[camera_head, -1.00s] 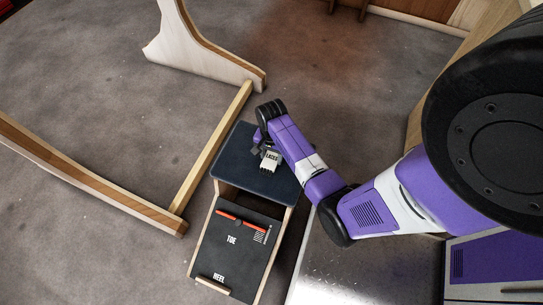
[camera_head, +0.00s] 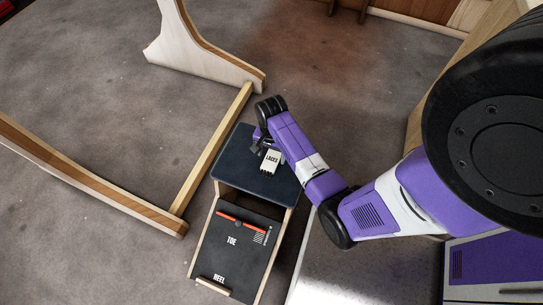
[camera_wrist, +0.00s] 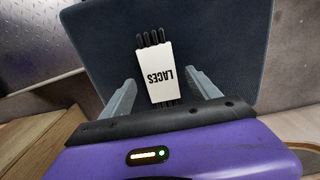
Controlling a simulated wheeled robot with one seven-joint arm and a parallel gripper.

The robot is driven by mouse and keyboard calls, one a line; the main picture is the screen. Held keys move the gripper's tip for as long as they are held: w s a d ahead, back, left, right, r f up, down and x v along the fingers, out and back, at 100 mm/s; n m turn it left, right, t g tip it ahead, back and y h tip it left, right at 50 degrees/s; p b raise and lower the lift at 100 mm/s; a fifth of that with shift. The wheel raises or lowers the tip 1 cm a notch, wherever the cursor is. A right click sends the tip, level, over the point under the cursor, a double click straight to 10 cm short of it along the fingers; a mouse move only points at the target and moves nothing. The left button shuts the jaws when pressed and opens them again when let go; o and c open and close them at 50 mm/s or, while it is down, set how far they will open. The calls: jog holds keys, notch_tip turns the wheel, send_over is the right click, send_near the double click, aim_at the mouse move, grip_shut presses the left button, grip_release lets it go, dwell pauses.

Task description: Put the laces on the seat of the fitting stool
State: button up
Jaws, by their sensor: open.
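The laces (camera_head: 271,161) are a white sleeve marked LACES with black ends, and they also show in the wrist view (camera_wrist: 158,75). They lie on the dark padded seat (camera_head: 236,165) of the fitting stool, which fills the upper part of the wrist view (camera_wrist: 220,45). My gripper (camera_head: 261,148) is low over the seat beside the laces. In the wrist view my gripper (camera_wrist: 165,95) has its fingers apart, one on each side of the laces, with a gap on both sides.
The stool's sloping front board (camera_head: 232,251), marked TOE and HEEL, has an orange bar (camera_head: 241,223) across it. A wooden frame (camera_head: 213,145) stands on the floor to the left. A metal plate (camera_head: 350,270) lies to the right.

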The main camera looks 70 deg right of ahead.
aim_at(272, 160)
notch_tip(272, 160, up, 9)
jog(key=p, duration=0.2)
jog(key=s+a+r+n+t+h, duration=0.1)
jog(key=s+a+n+t+h, duration=0.15)
jog(key=a+n, duration=0.35)
jog(key=s+a+r+n+t+h, duration=0.15)
jog(key=a+n+t, duration=0.25)
jog(key=a, duration=0.5)
jog(key=s+a+r+n+t+y, duration=0.1)
jog(key=s+a+r+n+t, duration=0.1)
jog(key=r, duration=0.6)
jog(key=s+a+r+n+t+y, duration=0.1)
jog(key=s+a+r+n+t, duration=0.2)
jog(key=a+r, duration=0.2)
jog(key=s+a+r+n+t+y, duration=0.2)
jog(key=a+r+n+t, duration=0.1)
jog(key=r, duration=0.8)
jog(key=shift+s+a+n, duration=0.2)
jog(key=shift+a+n, duration=0.1)
jog(key=shift+a, duration=0.35)
jog(key=shift+t, duration=0.25)
